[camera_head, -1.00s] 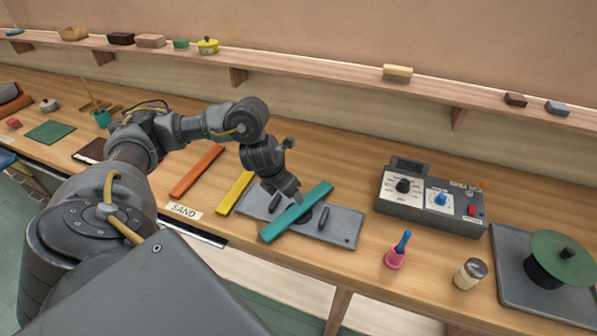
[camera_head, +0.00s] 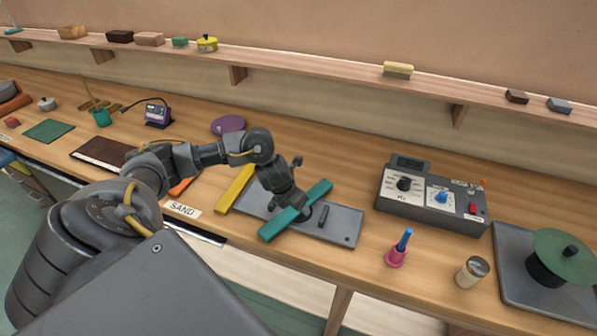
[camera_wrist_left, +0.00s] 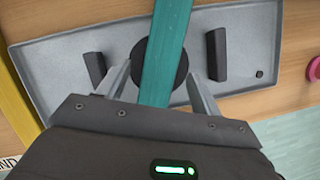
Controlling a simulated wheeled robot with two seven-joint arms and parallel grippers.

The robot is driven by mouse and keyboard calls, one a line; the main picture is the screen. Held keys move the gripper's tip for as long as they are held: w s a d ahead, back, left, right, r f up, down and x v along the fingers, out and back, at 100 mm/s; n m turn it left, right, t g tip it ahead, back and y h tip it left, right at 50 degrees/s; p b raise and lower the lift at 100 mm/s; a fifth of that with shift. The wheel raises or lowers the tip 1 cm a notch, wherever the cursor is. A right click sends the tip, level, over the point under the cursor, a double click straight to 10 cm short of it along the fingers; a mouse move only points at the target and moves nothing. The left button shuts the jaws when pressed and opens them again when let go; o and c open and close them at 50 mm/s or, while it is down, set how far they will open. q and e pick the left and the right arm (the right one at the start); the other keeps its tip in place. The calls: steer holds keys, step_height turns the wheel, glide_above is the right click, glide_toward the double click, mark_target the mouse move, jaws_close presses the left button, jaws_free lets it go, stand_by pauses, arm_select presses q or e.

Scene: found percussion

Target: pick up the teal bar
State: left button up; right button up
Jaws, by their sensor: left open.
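The teal bar (camera_head: 318,192) lies slanted across a grey tray (camera_head: 345,237) on the bench. In the left wrist view the teal bar (camera_wrist_left: 166,50) runs between the two fingers of my left gripper (camera_wrist_left: 160,80), over a round black pad (camera_wrist_left: 183,69). The fingers stand apart, one on each side of the bar, with gaps visible. In the head view my left gripper (camera_head: 296,207) is at the middle of the bar, and its fingertips are partly hidden. My right gripper is not in view.
A yellow bar (camera_head: 235,189) lies left of the tray, beside the SAND label (camera_head: 183,209). A control box (camera_head: 433,197) stands to the right. A pink bell with a blue handle (camera_head: 397,255) and a small jar (camera_head: 471,272) stand near the front edge.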

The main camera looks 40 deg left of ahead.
arm_select(q)
steer(key=shift+w+f, duration=0.3)
steer(key=shift+f, duration=0.35)
steer(key=c, duration=1.2)
steer(key=shift+r, duration=0.1)
steer(key=shift+c, duration=0.2)
steer(key=shift+r, duration=0.1)
steer(key=shift+r, duration=0.2)
step_height(320, 180, up, 2)
steer(key=shift+w+r+b, duration=0.1)
steer(key=shift+b, duration=0.45)
steer(key=s+d+r+p, duration=0.8)
steer(key=d+r, duration=0.2)
steer(key=d, duration=0.1)
steer(key=shift+s, duration=0.35)
